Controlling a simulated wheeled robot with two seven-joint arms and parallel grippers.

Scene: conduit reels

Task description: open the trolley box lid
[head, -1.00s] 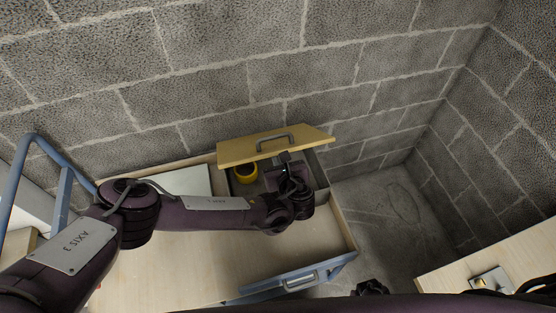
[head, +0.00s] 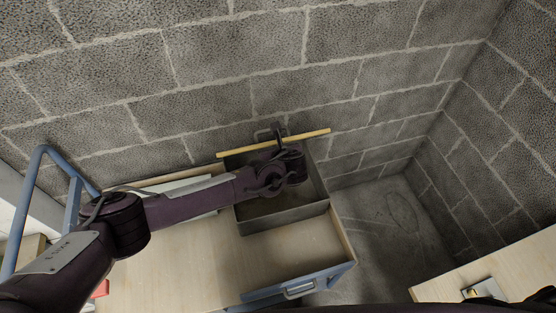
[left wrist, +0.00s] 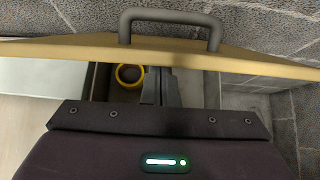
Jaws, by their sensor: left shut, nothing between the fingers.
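The trolley box (head: 285,219) is a grey open-topped bin at the back of the trolley. Its pale yellow wooden lid (head: 238,153) stands raised at the wall side, seen nearly edge-on. The grey lid handle (head: 262,134) is on the wall-side face; lid (left wrist: 60,50) and handle (left wrist: 170,16) cross the top of the left wrist view. My left gripper (head: 278,132) is shut and empty at the lid's middle; its fingers (left wrist: 160,88) reach to the lid's lower edge in the wrist view. Contact is unclear. A yellow ring (left wrist: 130,75) lies in the box. My right gripper is not visible.
The wooden trolley top (head: 190,255) has a blue frame (head: 30,195) at left and a blue front rail with a handle (head: 300,288). A block wall (head: 210,75) stands close behind. Bare floor (head: 385,230) lies to the right, before another wooden surface (head: 450,290).

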